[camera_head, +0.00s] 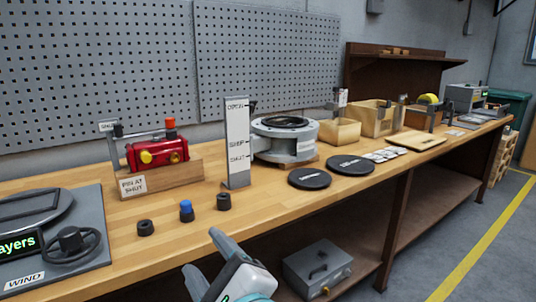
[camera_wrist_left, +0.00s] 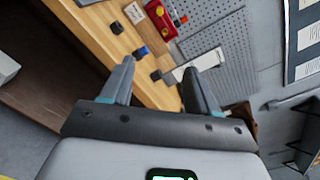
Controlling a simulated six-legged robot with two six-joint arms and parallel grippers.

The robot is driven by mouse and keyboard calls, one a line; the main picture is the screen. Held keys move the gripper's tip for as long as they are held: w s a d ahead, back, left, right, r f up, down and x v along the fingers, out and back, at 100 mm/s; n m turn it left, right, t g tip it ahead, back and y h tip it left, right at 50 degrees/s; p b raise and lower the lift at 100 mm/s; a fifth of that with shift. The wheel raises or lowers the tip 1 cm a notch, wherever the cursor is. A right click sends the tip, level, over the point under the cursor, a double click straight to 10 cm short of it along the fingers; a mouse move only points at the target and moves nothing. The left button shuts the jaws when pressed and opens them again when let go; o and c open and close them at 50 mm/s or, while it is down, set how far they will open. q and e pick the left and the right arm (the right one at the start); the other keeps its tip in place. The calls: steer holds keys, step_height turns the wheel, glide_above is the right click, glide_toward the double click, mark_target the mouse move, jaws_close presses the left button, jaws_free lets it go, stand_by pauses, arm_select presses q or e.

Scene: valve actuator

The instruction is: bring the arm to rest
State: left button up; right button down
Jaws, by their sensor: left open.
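My left gripper (camera_head: 208,262) is low in the head view, in front of the bench's front edge, with its jaws apart and nothing between them. In the left wrist view my left gripper (camera_wrist_left: 155,85) shows two spread fingers, with the bench beyond them. The red valve actuator (camera_head: 157,152) sits on a wooden stand at the back left of the bench, behind a "PIN AT SHUT" label. It also shows in the left wrist view (camera_wrist_left: 162,20). My right gripper is in neither view.
On the workbench (camera_head: 270,213) stand a blue-topped plug (camera_head: 186,211), black caps, an OPEN/SHUT sign (camera_head: 237,142), a grey flanged valve body (camera_head: 284,140) and black discs (camera_head: 309,178). A handwheel panel (camera_head: 50,240) lies at left. A grey metal box (camera_head: 318,268) stands below the bench.

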arm_select(q)
step_height(320, 180, down, 25)
steer(key=w+a+g+h, duration=0.1)
steer(key=a+g+h, duration=0.25)
steer(key=g, duration=0.45)
steer(key=s+f+n+g+h, duration=0.2)
steer(key=s+f+n+h, duration=0.25)
steer(key=f+n, duration=0.4)
steer(key=s+d+f+n+g+h, duration=0.1)
steer(key=s+f+n+g+h, duration=0.35)
steer(key=f, duration=0.65)
steer(key=s+f+n+g+h, duration=0.1)
steer(key=s+f+n+h, duration=0.1)
steer(key=s+f+n, duration=0.6)
step_height(320, 180, up, 16)
steer(key=a+p, duration=0.1)
steer(key=p, duration=1.6)
steer(key=shift+w+f+n+t+p, duration=0.25)
steer(key=shift+w+n+t+p, duration=0.1)
steer(key=shift+n+t, duration=0.1)
